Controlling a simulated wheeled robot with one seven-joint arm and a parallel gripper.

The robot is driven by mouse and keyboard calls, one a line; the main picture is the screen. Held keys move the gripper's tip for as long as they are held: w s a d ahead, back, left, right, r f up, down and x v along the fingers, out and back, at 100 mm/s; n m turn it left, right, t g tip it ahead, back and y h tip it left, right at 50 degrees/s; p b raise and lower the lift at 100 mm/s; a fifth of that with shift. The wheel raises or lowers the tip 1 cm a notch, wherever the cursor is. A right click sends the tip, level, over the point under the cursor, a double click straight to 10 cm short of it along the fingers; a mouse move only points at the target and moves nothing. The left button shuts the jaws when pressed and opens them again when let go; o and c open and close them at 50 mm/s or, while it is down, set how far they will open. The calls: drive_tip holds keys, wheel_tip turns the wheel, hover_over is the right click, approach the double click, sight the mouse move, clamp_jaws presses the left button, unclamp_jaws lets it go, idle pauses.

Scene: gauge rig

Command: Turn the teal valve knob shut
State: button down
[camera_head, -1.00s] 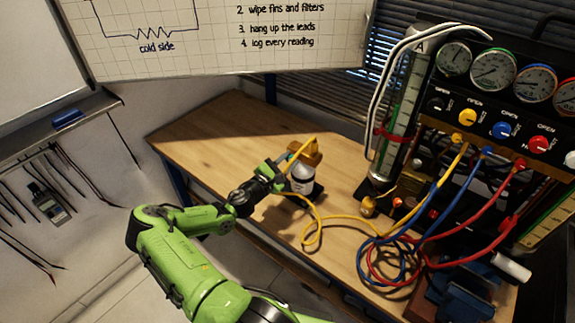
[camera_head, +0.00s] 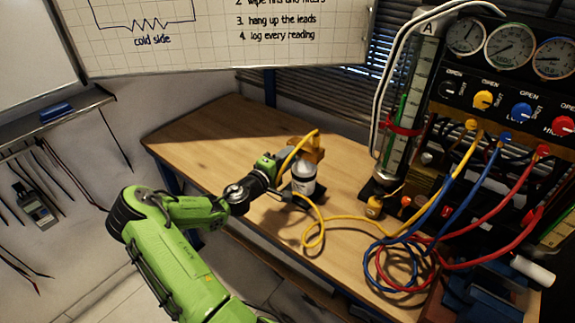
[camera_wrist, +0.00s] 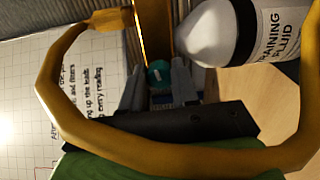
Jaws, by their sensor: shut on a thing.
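A white bottle (camera_head: 304,180) with a dark-lettered label stands on the wooden bench, with a brass-yellow fitting (camera_head: 312,149) at its top. In the wrist view the bottle (camera_wrist: 225,32) lies across the upper right, with "TRAINING FLUID" on its label. The teal valve knob (camera_wrist: 158,72) shows between the grey fingers of my gripper (camera_wrist: 157,84), which is shut on it. Only part of the knob shows; its angle cannot be told. In the head view my gripper (camera_head: 283,163) is beside the bottle's upper left, and the knob is hidden.
A yellow hose (camera_head: 312,232) arches over my gripper from the fitting and crosses close to the wrist camera. Blue and red hoses (camera_head: 400,265) coil on the bench (camera_head: 215,135) to the right. A gauge panel (camera_head: 505,95) stands at the right. The bench's left part is clear.

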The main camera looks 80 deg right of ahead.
drive_tip(key=shift+f+m+b, duration=0.15)
drive_tip(key=shift+m+b, duration=0.95)
drive_tip(key=c, duration=0.8)
unclamp_jaws()
drive_tip(key=shift+c, duration=0.2)
drive_tip(key=v, duration=1.5)
drive_tip(key=shift+a, duration=0.35)
drive_tip(key=shift+w, duration=0.2)
